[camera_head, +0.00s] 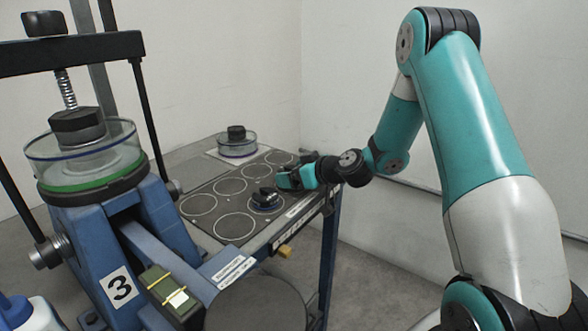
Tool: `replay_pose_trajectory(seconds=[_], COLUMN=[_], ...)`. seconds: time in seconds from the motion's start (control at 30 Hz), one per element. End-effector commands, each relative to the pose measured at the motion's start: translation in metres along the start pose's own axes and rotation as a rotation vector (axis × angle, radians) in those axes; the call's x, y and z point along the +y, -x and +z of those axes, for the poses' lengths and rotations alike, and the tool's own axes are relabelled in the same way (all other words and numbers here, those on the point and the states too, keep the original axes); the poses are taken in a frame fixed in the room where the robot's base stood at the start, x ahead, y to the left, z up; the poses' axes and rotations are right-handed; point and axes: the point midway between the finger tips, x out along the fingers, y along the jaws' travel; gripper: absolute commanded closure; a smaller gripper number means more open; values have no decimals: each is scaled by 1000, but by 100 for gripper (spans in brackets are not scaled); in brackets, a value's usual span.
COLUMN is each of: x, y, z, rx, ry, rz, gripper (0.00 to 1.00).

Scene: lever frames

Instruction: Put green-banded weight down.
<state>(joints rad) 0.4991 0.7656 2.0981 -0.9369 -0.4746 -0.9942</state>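A green band (95,186) shows around the base of the clear dish on the lever frame at left.
The blue lever frame marked 3 (121,288) stands at left, with a screw and dark cap above its dish. Another dark-knobbed weight (237,143) stands on a pale pad at the back. Several outlined circles are empty. A dark round disc (255,303) is at the front.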

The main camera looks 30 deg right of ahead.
Motion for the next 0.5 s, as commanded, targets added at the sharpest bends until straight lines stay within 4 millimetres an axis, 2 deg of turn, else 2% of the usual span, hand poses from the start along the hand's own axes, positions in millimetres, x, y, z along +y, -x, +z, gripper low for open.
replay_pose_trajectory(seconds=[0.23,0.27,0.3,0.33,0.5], x=[0,0,0,0,0], y=[-1,-1,-1,-1,-1], z=[1,3,2,2,2], rx=[4,-1,-1,-1,-1], ry=[2,0,0,0,0], rz=[0,0,-1,-1,-1], gripper=[78,13,3,0,0])
